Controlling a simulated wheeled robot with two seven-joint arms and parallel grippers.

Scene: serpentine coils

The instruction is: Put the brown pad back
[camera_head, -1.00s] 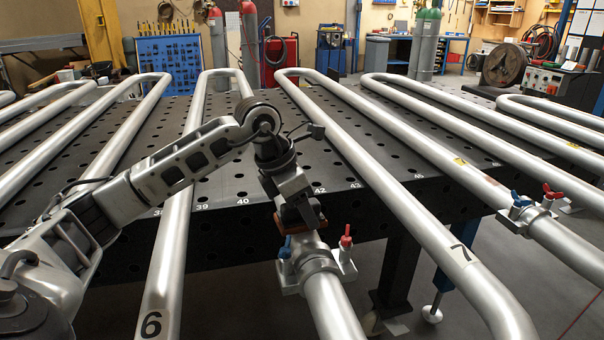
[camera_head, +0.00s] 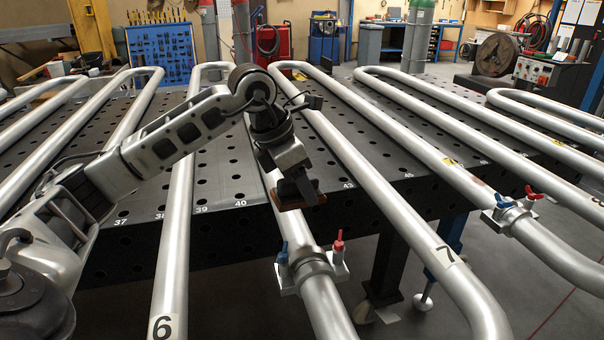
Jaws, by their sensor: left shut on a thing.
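My left gripper (camera_head: 297,190) points down above the pipe (camera_head: 312,248) left of the one marked 7. It is shut on the brown pad (camera_head: 313,198), a flat reddish-brown piece at its tip. The pad is just behind and above the clamp (camera_head: 312,268) with a blue handle on its left and a red handle on its right. I cannot tell whether the pad touches the pipe. My right gripper is not in view.
A perforated dark table (camera_head: 225,190) carries several silver serpentine pipes. Another clamp (camera_head: 513,214) with blue and red handles sits on a pipe at the right. Below the table's front edge is open floor. Gas cylinders and cabinets stand at the back.

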